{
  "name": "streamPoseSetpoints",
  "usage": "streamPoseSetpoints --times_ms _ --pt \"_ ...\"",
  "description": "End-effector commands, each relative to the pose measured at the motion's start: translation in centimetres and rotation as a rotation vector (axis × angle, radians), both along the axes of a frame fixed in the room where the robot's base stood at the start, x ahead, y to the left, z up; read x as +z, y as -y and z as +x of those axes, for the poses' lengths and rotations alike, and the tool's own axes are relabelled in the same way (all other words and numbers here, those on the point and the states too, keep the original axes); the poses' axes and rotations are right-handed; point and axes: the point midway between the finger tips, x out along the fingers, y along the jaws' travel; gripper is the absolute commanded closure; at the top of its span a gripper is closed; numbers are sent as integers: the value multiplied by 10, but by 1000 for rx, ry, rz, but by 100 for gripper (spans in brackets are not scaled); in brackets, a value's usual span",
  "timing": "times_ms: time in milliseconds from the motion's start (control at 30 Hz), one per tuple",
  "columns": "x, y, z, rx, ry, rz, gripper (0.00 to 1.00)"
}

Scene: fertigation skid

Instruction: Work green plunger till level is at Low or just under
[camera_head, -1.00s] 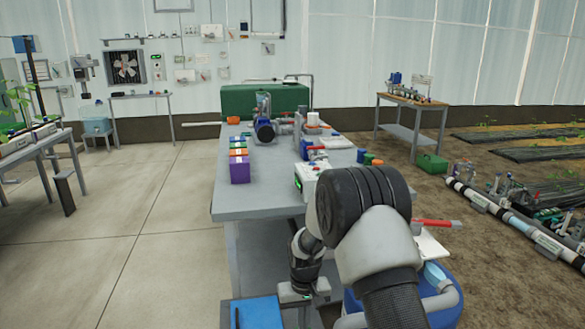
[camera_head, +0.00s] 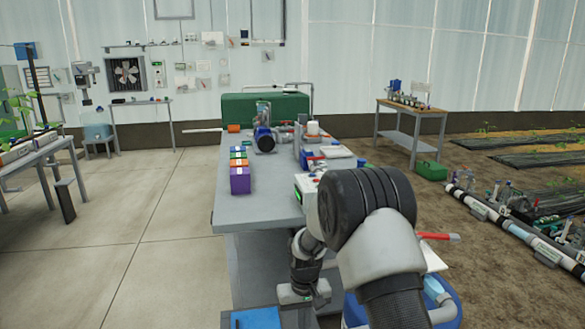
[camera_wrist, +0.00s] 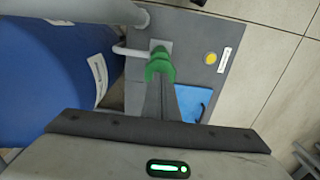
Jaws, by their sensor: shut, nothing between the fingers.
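The green plunger (camera_wrist: 158,64) shows in the wrist view, on a grey plate (camera_wrist: 190,30) beside a blue drum. My gripper (camera_wrist: 161,82) is shut and empty. Its grey fingertips are lined up with the green plunger and overlap its near side; I cannot tell whether they touch it. In the head view my gripper's body (camera_head: 303,291) is low by the front of the bench, its fingertips not visible. The plunger is out of sight there. No level scale or Low mark is readable in either view.
The blue drum (camera_wrist: 45,75) and a grey pipe (camera_wrist: 85,10) lie close to my gripper. A yellow button (camera_wrist: 210,58), a label and a blue sheet (camera_wrist: 193,104) are on the plate's right side. The grey bench (camera_head: 255,200) holds colored boxes and pumps. Open floor lies left.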

Motion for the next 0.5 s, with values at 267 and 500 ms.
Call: streamPoseSetpoints --times_ms 267,500 --pt "-16 0 0 0 -1 0 100" --pt "-31 0 0 0 -1 0 100"
